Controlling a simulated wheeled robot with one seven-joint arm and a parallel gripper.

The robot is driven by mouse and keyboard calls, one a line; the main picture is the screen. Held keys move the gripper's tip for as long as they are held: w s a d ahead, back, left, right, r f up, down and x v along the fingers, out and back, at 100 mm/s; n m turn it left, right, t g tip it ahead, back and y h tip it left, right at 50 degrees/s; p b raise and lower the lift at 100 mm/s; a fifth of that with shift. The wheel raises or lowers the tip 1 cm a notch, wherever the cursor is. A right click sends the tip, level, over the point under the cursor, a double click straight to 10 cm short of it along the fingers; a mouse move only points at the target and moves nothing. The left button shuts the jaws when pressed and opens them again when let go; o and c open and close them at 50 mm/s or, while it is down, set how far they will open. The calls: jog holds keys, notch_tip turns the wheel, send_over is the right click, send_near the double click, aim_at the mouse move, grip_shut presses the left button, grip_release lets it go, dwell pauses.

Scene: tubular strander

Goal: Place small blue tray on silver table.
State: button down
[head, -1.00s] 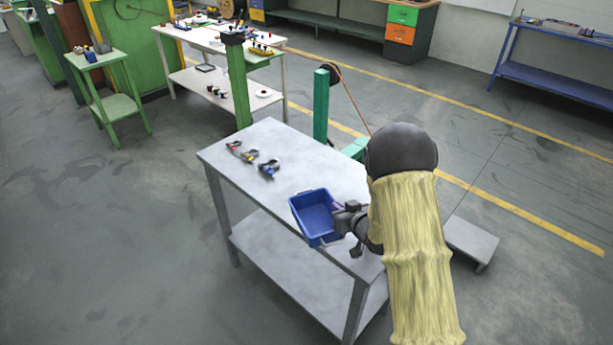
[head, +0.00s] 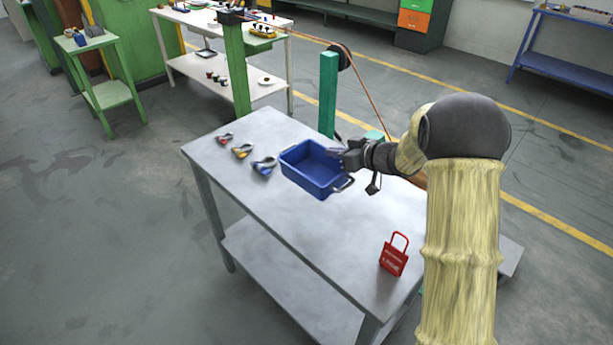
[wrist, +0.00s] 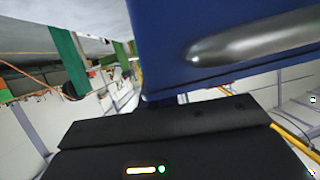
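The small blue tray (head: 318,182) is level over the middle of the silver table (head: 240,190), close to the tools. I cannot tell whether its base touches the tabletop. My gripper (head: 347,157) is at the tray's right rim and appears shut on it; the fingertips are hidden. In the wrist view the tray's blue wall (wrist: 175,50) and a metal handle (wrist: 250,42) fill the upper right, right by the gripper body.
Several hand tools (head: 242,150) lie left of the tray, the nearest almost against it. A red tag (head: 394,258) stands near the table's right end. The table's front middle is clear. A green post (head: 328,95) rises behind the table.

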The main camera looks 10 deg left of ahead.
jog(key=shift+s, duration=0.1)
notch_tip(320, 180, down, 7)
jog(key=shift+r+b, duration=0.1)
jog(key=shift+b, duration=0.2)
notch_tip(320, 180, down, 2)
jog(key=shift+f, duration=0.2)
jog(key=shift+a+f, duration=0.1)
jog(key=shift+f, duration=0.3)
jog(key=c, duration=1.7)
grip_release()
